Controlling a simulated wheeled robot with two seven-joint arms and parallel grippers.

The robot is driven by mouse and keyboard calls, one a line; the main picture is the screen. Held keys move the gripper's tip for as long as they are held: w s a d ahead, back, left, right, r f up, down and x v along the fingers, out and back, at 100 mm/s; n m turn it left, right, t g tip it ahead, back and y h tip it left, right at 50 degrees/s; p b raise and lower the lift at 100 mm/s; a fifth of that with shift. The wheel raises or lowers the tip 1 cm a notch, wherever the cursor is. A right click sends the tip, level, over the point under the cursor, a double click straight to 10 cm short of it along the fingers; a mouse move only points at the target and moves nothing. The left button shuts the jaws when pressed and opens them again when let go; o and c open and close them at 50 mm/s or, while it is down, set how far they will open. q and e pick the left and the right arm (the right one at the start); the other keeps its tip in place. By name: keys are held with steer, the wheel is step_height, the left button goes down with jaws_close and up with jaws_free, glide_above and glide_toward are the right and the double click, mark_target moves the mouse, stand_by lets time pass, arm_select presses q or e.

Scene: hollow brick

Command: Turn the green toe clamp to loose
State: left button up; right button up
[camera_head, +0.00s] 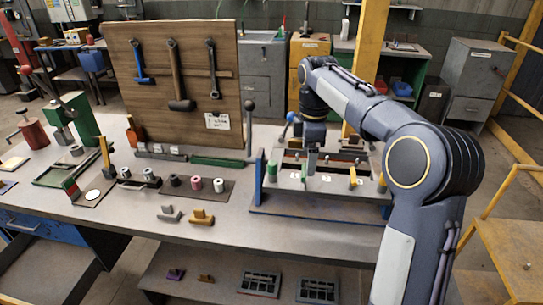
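The fixture is a grey slotted plate (330,187) on a dark base at the right of the bench. A small green piece (272,171) stands at its left end, beside a blue post (259,178). My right gripper (311,168) points down over the plate's left-middle part. Its fingers are small and dark, so their opening is unclear. My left gripper is out of view.
A black-knobbed lever (250,130) rises left of the fixture. Loose clamp pieces (201,216) lie front left of it. Spools sit on a mat (212,195). Bench front is mostly clear.

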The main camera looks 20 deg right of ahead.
mark_target(304, 169)
steer(key=shift+w+a+f, duration=0.1)
steer(key=shift+w+a, duration=0.05)
steer(key=shift+w, duration=0.55)
steer(key=shift+w+f+n, duration=0.1)
steer(key=shift+f+n, duration=0.2)
step_height(304, 169, down, 7)
steer(key=shift+c, duration=0.3)
steer(key=shift+r, duration=0.15)
steer(key=c, duration=0.7)
